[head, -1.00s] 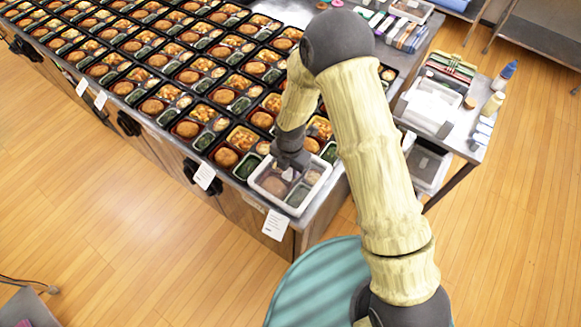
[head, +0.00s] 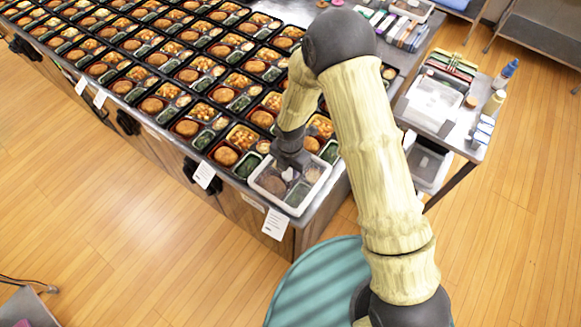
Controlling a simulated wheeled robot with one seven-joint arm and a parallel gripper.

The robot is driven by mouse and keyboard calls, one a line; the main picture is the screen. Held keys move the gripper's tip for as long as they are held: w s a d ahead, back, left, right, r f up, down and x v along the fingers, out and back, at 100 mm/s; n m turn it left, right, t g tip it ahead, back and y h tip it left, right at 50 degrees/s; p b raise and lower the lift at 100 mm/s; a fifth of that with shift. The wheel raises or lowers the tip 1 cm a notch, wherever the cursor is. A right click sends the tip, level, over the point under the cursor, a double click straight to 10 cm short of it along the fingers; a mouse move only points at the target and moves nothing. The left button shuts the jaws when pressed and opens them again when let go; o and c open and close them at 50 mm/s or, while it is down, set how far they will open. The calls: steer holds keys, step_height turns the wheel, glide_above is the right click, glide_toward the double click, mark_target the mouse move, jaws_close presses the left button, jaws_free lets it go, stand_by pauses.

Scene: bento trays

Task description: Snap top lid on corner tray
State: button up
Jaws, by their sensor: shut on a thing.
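The corner tray is the one at the near right corner of the counter, and it lies under a clear, white-edged top lid (head: 268,187). Brown and green food shows hazily through the lid. My gripper (head: 289,174) is over the middle of the lid, pointing down, and is shut on it. The fingertips are small and partly hidden by the wrist. The lid lies over the tray, roughly in line with it. I cannot tell from here whether its edges are snapped down.
Rows of open black bento trays (head: 225,157) fill the counter behind and to the left. Paper labels (head: 275,224) hang on the counter's front edge. A side table (head: 462,128) with a clear-lidded container and bottles stands at the right. The wooden floor is open at front left.

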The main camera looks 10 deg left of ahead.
steer(key=shift+f+b, duration=0.9)
steer(key=shift+f, duration=0.25)
stand_by(0.7)
steer(key=o, duration=1.6)
steer(key=shift+c, duration=0.2)
steer(key=shift+r, duration=0.1)
steer(key=shift+r+p, duration=3.05)
steer(key=shift+r, duration=0.95)
